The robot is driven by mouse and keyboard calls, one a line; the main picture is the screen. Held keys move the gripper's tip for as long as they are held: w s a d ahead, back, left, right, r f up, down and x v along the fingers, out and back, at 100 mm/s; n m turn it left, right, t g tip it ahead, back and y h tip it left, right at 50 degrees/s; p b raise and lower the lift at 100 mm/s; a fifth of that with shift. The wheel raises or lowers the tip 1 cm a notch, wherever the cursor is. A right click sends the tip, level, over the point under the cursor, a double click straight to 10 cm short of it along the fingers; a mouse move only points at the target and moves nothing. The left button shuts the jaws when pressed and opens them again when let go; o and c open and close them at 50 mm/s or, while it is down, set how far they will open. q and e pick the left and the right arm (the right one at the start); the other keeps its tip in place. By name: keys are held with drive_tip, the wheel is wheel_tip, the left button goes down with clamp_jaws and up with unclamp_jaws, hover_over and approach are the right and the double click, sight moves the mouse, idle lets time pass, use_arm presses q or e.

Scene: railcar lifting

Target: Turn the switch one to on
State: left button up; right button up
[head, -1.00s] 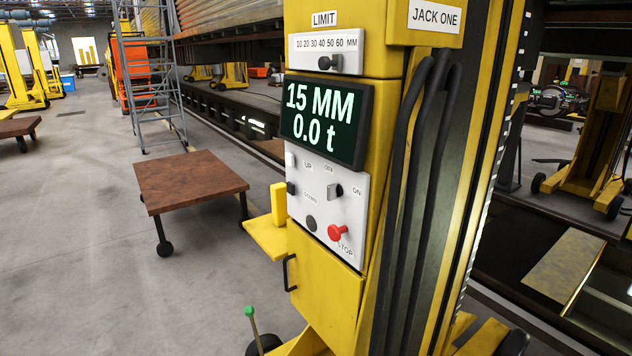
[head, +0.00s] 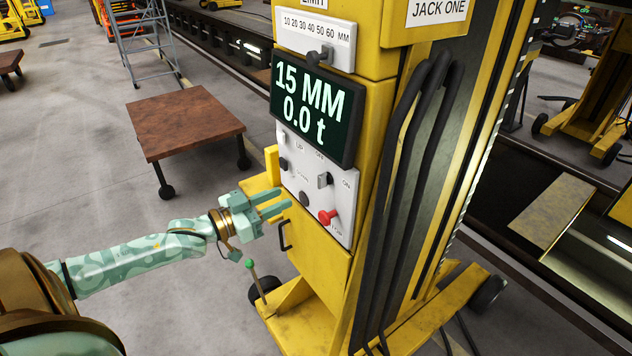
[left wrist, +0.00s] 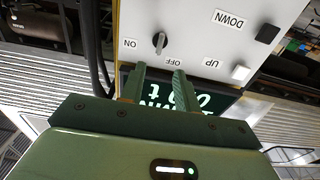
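The jack one cabinet (head: 318,262) is yellow, with a white control panel (head: 343,214) on its face. The on/off switch (head: 324,180) is a dark rotary knob between the OFF and ON labels. It also shows in the left wrist view (left wrist: 160,42), upside down, just beyond the fingertips. My left gripper (head: 287,199) is open and empty, its two green fingers parted in front of the panel's lower left. In the left wrist view its fingers (left wrist: 159,67) are spread, with the OFF label near them. My right gripper is not in view.
A red STOP knob (head: 327,217) and a dark round button (head: 304,199) sit low on the panel. The display (head: 309,110) above reads 15 MM and 0.0 t. A brown wheeled table (head: 185,122) stands to the left. A green-tipped lever (head: 250,265) rises below the gripper.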

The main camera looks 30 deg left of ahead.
sight(318, 181)
use_arm(q)
drive_tip(key=x, duration=1.1)
clamp_jaws()
